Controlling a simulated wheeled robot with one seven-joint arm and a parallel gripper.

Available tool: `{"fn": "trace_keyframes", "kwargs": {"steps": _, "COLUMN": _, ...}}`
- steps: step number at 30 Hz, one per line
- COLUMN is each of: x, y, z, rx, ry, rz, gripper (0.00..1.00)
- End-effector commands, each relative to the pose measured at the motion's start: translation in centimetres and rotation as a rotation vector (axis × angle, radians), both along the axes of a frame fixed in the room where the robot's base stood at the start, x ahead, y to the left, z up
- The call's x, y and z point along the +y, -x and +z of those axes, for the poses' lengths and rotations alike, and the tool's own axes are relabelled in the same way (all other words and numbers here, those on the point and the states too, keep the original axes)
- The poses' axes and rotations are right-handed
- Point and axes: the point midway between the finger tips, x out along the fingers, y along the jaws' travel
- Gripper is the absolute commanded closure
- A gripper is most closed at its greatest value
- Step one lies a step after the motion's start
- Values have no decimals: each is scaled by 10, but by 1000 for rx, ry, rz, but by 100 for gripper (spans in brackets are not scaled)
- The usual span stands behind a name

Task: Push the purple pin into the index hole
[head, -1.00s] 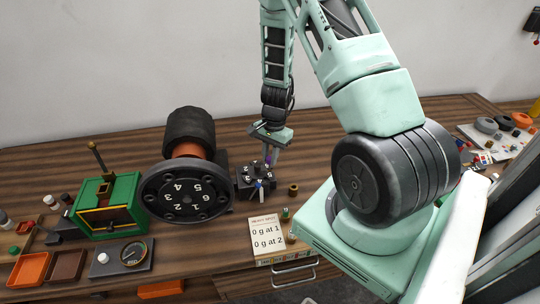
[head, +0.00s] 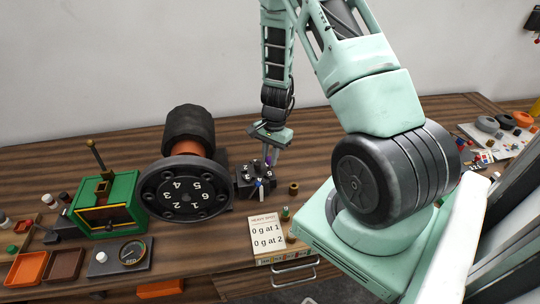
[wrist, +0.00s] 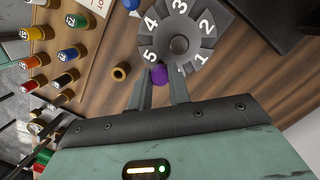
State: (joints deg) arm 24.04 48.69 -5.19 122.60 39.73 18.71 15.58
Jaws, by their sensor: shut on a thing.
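The purple pin (wrist: 159,73) sits between the fingertips of my gripper (wrist: 160,88) in the wrist view, only its rounded purple end showing. My gripper is shut on it. The grey numbered dial (wrist: 195,65), with a round dark centre, lies just beyond the fingertips. In the head view my gripper (head: 268,152) is over the dark block (head: 246,182), and the purple pin (head: 268,160) shows as a small spot. I cannot tell which opening is the index hole, nor whether the pin touches one. A black disc (head: 186,212) with numbers faces forward at the left.
A brass ring (head: 293,189) stands right of the block, also in the wrist view (wrist: 121,71). A green box (head: 117,190), a gauge (head: 132,252) and an orange tray (head: 27,268) are at the left.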

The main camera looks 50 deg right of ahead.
Motion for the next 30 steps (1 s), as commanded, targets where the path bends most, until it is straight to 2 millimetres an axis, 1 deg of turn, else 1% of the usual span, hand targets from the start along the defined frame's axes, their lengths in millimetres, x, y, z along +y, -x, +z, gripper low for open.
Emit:
{"fn": "trace_keyframes", "kwargs": {"steps": 26, "x": 0, "y": 0, "z": -22, "rx": 0, "ry": 0, "rz": 0, "gripper": 100}}
{"fn": "trace_keyframes", "kwargs": {"steps": 27, "x": 0, "y": 0, "z": -21, "rx": -1, "ry": 0, "rz": 0, "gripper": 73}}
{"fn": "trace_keyframes", "kwargs": {"steps": 29, "x": 0, "y": 0, "z": -21, "rx": 0, "ry": 0, "rz": 0, "gripper": 56}}
{"fn": "trace_keyframes", "kwargs": {"steps": 30, "x": 0, "y": 0, "z": -21, "rx": 0, "ry": 0, "rz": 0, "gripper": 56}}
